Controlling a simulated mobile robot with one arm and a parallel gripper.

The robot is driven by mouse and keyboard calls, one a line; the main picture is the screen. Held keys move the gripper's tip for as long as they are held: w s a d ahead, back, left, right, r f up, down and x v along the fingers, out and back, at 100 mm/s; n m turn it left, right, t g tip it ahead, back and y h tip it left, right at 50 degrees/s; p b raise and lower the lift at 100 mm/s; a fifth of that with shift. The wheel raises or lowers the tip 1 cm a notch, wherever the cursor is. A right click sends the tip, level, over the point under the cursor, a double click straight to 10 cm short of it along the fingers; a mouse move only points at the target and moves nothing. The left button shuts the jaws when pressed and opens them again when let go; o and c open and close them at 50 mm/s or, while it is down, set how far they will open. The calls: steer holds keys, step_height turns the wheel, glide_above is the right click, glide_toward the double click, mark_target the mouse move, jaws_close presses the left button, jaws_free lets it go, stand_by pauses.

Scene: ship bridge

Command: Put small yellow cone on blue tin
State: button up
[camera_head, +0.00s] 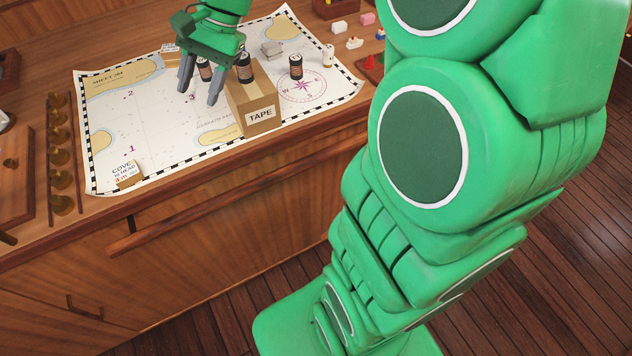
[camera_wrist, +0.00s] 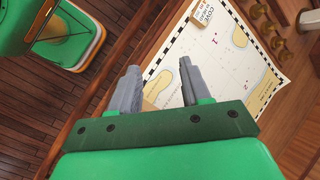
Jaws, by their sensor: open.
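I make out no small yellow cone and no blue tin in either view. My gripper (camera_head: 200,92) is open over the chart in the head view, fingers pointing down, with nothing seen between them. Its fingers also show in the wrist view (camera_wrist: 159,68), apart. A small red cone (camera_head: 370,62) is at the right, partly hidden by my arm.
The cardboard box marked TAPE (camera_head: 262,114) stands close right of my gripper. The chart (camera_head: 125,115) covers much of the wooden counter, its left part mostly clear. Brass pieces (camera_head: 61,150) line the left.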

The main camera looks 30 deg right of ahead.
steer(key=s+d+f+n+h, duration=0.2)
steer(key=s+d, duration=0.1)
steer(key=s, duration=0.5)
steer(key=s+d+f+n+h, duration=0.1)
steer(key=s+d+n+h, duration=0.1)
steer(key=s, duration=0.7)
steer(key=s+d+f+n+g+h, duration=0.1)
steer(key=s+d+f+n+h, duration=0.1)
steer(key=s, duration=0.7)
steer(key=shift+d+f+n, duration=0.3)
steer(key=shift+d+n, duration=0.5)
steer(key=shift+n, duration=0.2)
